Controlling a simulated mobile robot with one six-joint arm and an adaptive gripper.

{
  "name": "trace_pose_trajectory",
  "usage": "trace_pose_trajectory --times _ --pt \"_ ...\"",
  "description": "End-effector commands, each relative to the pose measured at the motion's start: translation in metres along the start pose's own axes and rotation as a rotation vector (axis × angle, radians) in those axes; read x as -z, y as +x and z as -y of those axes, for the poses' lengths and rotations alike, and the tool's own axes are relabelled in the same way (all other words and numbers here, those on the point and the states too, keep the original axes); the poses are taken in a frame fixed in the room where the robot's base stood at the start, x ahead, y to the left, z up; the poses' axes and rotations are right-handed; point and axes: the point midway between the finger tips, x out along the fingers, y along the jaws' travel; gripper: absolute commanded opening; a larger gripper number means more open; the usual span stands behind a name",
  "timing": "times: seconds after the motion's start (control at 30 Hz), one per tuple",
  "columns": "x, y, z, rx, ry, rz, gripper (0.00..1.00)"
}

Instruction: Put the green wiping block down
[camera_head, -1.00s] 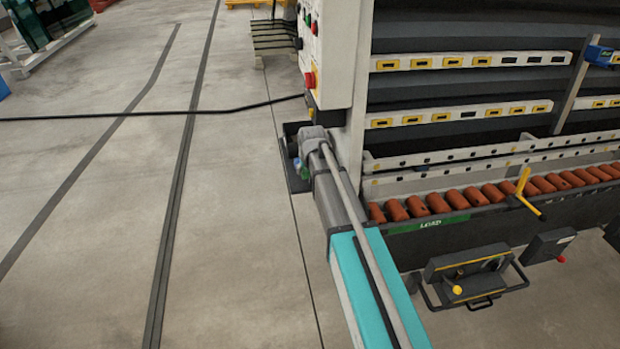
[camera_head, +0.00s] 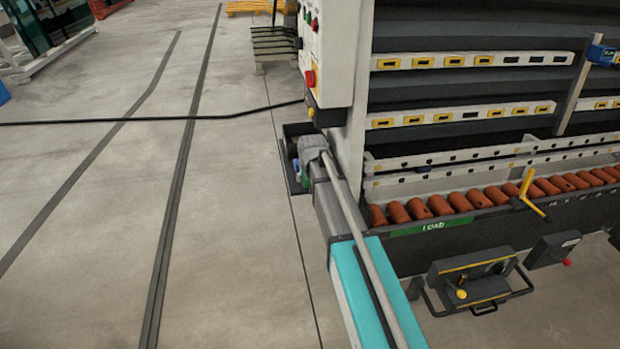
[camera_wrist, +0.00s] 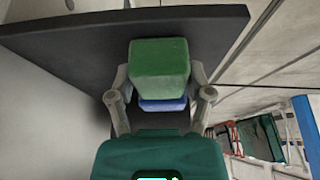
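The green wiping block (camera_wrist: 160,62) fills the middle of the wrist view, between the two grey fingers of my gripper (camera_wrist: 160,78). The fingers lie close against its left and right sides, and it looks held. A blue piece (camera_wrist: 162,105) shows just below the green block in the picture; whether it touches the block is unclear. A dark tray or shelf (camera_wrist: 70,40) lies behind them. In the head view the dark tray (camera_head: 288,132) stands beside the white control post, with small green and blue bits at my arm's end. My fingers are too small to make out there.
The washer's control panel (camera_head: 325,45) rises just behind the tray. Orange rollers (camera_head: 440,205) and a yellow-handled lever (camera_head: 527,190) are to the right. A black cable (camera_head: 150,118) crosses the floor at left. The floor left of the tray is open.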

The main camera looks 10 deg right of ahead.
Motion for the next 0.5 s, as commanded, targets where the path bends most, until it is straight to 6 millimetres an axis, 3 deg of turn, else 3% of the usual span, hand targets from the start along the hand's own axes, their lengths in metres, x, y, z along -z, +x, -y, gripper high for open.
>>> trace_pose_trajectory --times 0.03,0.13,0.5 --pt "0.0001 -0.0003 0.0 0.0 0.0 0.0 0.82" --pt "0.0002 -0.0003 0.0 0.0 0.0 0.0 0.97" --pt "0.0002 -0.0004 0.0002 0.0 0.0 0.0 0.97"
